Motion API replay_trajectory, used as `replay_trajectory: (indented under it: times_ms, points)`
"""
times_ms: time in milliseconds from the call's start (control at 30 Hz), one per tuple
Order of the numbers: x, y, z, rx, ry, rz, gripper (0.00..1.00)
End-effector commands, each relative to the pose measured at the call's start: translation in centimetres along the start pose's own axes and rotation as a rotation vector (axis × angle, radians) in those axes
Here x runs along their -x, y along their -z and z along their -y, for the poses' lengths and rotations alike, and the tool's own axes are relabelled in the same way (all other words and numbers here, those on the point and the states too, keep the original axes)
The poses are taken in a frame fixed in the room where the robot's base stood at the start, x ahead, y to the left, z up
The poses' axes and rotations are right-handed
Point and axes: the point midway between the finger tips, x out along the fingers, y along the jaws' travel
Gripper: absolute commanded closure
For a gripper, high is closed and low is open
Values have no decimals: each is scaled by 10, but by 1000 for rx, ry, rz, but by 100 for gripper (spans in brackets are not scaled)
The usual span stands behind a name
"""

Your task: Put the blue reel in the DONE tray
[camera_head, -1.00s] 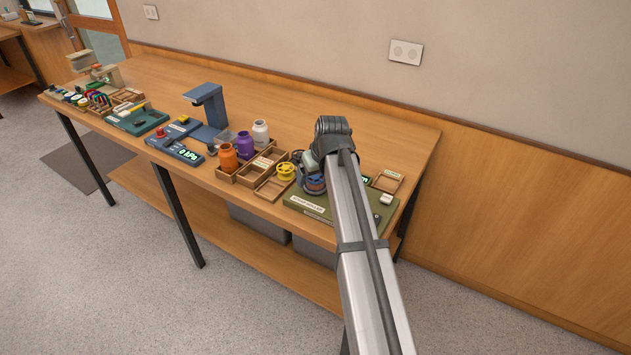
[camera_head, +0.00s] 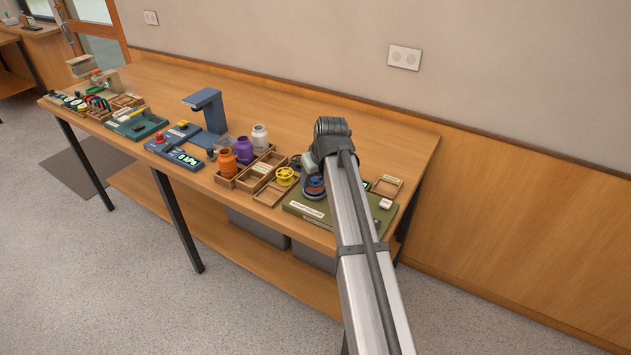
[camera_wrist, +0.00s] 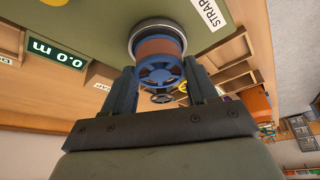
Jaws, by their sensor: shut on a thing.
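The blue reel (camera_wrist: 160,70) has spoked blue ends and an orange-brown band wound between them. In the wrist view it sits between the two fingers of my gripper (camera_wrist: 163,80), which is shut on it. Behind it is a grey round base (camera_wrist: 155,27) on the green measuring station (camera_wrist: 95,18); I cannot tell whether the reel touches the base. In the head view the reel (camera_head: 313,188) shows beside my arm, which hides part of it.
A lit display (camera_wrist: 55,52) reads 0.0 m. The table behind is clear.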

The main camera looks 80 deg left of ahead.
Motion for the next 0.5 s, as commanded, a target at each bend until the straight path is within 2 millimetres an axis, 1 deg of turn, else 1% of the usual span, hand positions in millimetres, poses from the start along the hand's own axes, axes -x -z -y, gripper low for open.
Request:
replay_trajectory:
  times_ms: [300,500]
  points:
    - [50,22,0,1,-1,-2,77]
    - [74,31,-1,0,-1,-1,77]
